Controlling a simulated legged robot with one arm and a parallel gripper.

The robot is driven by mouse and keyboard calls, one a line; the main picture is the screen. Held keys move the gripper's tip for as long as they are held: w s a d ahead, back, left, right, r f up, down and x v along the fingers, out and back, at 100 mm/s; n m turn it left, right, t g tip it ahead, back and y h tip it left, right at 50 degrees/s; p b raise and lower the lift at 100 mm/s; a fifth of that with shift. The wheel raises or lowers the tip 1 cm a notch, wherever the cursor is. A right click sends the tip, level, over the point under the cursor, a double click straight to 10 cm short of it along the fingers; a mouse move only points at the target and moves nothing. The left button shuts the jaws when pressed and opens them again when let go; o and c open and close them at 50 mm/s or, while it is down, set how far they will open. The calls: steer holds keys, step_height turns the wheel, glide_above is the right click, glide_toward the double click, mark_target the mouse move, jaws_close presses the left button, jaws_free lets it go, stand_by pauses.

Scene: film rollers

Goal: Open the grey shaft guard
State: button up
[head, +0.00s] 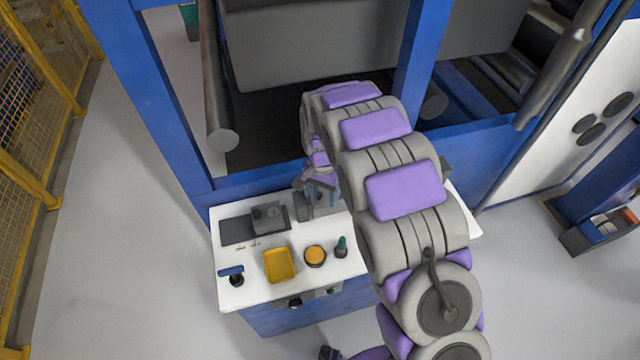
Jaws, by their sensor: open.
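A broad grey panel (310,40) spans the blue frame at the top of the head view, above a dark opening. A smaller grey block (303,208) sits at the back edge of the white bench, just below my gripper. I cannot tell for sure which of these is the grey shaft guard. My gripper (318,192) points down over the back of the bench, close to the small grey block, with its jaws open. Whether it touches the block cannot be seen. My arm hides part of the gripper and the bench's right side.
The white bench (240,297) bears a dark plate with a grey fixture (267,216), a yellow tray (279,265), an orange-topped round item (315,256) and a green-handled tool (341,247). A blue frame (160,100) stands behind. A yellow fence (30,190) lines the left; floor between is clear.

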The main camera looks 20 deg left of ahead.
steer(key=shift+s+d+r, duration=0.1)
steer(key=shift+s+d, duration=0.2)
steer(key=shift+s, duration=0.25)
steer(key=shift+s+d, duration=0.3)
steer(key=shift+s, duration=0.25)
